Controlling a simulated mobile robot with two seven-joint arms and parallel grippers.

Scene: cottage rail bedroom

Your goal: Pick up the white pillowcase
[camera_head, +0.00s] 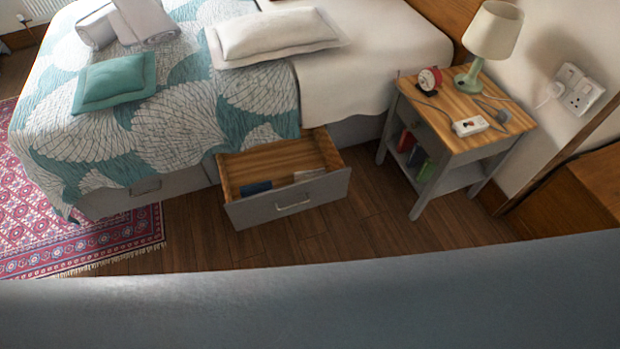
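A white flanged pillow in its case (275,35) lies flat on the bed near the top centre, across the edge of the patterned cover and the white sheet. I cannot tell a separate, loose white pillowcase apart from it. A small white flat item (309,174) lies in the open drawer; it is too small to identify. Neither of my grippers shows in the head view.
The under-bed drawer (292,203) stands pulled out, with a dark blue item (256,188) inside. A teal cushion (115,81) and rolled white cloths (97,30) lie on the bed. The nightstand (462,139) holds a lamp (493,34). Wooden floor (370,215) is clear between them.

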